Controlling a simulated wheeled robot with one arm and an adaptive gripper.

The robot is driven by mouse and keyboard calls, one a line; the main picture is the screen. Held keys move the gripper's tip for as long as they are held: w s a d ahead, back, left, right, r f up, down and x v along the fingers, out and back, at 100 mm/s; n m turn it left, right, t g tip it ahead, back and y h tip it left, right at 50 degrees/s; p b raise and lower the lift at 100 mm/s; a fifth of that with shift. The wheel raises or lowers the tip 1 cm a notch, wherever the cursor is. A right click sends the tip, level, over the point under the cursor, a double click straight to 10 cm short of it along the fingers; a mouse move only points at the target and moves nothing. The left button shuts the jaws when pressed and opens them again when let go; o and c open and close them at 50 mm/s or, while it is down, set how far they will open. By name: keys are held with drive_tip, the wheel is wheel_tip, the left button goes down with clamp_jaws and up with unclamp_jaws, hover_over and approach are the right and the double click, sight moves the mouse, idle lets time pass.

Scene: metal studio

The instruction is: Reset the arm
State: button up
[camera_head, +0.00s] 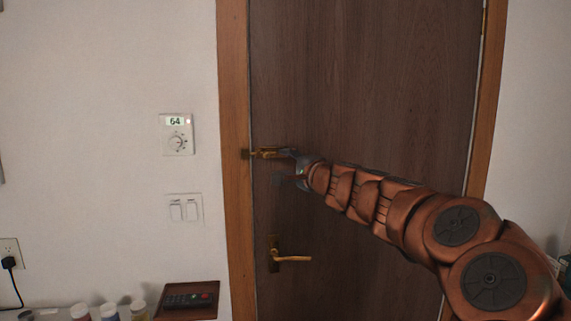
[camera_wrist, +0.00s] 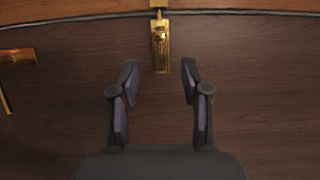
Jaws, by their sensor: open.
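My copper-coloured arm (camera_head: 380,203) reaches in from the lower right, in front of a dark brown wooden door (camera_head: 350,80). My gripper (camera_head: 288,165) is at its far end, close to a brass latch (camera_head: 267,153) at the door's left edge. In the wrist view my gripper (camera_wrist: 159,78) is open, its two dark fingers apart with nothing between them. The brass latch (camera_wrist: 160,45) lies just beyond the fingertips, in line with the gap. I cannot tell whether a finger touches it.
A brass door handle (camera_head: 290,258) is below the latch. A thermostat (camera_head: 177,134) and light switches (camera_head: 185,208) are on the wall to the left. A remote (camera_head: 187,299) lies on a dark board (camera_head: 206,310), with small bottles (camera_head: 110,312) beside it at lower left.

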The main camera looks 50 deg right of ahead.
idle(0.4)
